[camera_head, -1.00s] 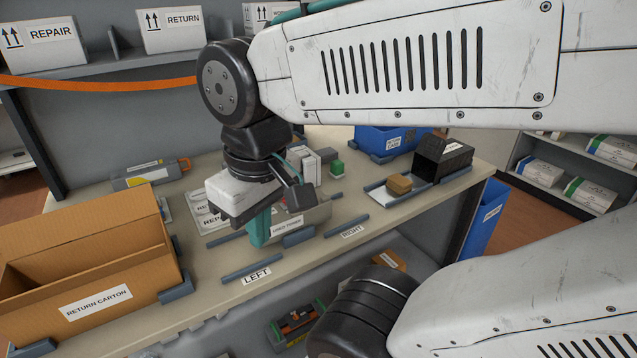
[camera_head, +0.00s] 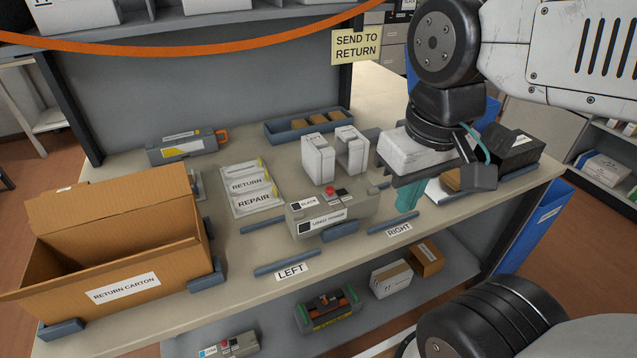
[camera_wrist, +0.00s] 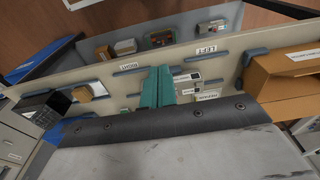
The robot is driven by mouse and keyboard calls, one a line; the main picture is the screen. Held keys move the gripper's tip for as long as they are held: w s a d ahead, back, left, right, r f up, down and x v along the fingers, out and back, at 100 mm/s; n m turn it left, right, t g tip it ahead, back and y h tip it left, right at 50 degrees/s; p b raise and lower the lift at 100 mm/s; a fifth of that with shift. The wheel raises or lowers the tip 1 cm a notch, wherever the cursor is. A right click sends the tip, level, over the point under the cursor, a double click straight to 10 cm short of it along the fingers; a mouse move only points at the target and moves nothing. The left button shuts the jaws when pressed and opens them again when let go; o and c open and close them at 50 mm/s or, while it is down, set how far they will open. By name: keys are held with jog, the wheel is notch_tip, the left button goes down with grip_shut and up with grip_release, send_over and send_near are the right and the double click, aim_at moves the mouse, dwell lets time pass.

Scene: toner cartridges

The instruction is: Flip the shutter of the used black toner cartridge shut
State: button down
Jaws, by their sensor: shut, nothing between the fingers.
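The used black toner cartridge (camera_head: 357,212) is a grey block on the bench, with labels reading BLACK and USED TONER. A red knob (camera_head: 329,190) and small dark parts show on its top; I cannot tell the shutter's position. In the wrist view the cartridge (camera_wrist: 188,86) shows partly beside my fingers. My gripper (camera_head: 407,198) has teal fingers, shut and empty, pointing down to the right of the cartridge, behind the RIGHT label. The fingers also show in the wrist view (camera_wrist: 157,88), apparently apart from the cartridge.
Blue-grey stops (camera_head: 287,262) lie around the cartridge. Two white blocks (camera_head: 318,158) stand behind it. The return carton (camera_head: 120,250) is at left, and another cartridge (camera_head: 183,147) lies at the back left. A black crate (camera_head: 512,146) is at right. Bench beside the LEFT label is clear.

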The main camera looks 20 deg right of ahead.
jog(key=w+a+n+g+h, duration=0.2)
jog(key=w+a+n+h, duration=0.15)
jog(key=w+n, duration=0.7)
jog(key=w+a+f+n+h, duration=0.2)
jog(key=w+a+f, duration=0.1)
jog(key=w+a, duration=0.2)
jog(key=w+a+f+n+h, duration=0.2)
jog(key=w+a, duration=0.3)
jog(key=w, duration=0.4)
jog(key=shift+w+a+f+n, duration=0.25)
jog(key=shift+f+n, duration=0.45)
jog(key=shift+n, duration=0.15)
jog(key=shift+d+f, duration=0.1)
send_near(328, 195)
jog(key=f, duration=0.3)
jog(key=shift+w+a+f, duration=0.25)
jog(key=shift+a+f, duration=0.05)
jog(key=shift+f, duration=0.05)
jog(key=shift+s+d+f, duration=0.15)
jog(key=shift+s+d, duration=0.05)
jog(key=shift+d, duration=1)
jog(key=shift+d+f, duration=0.15)
jog(key=shift+d, duration=0.45)
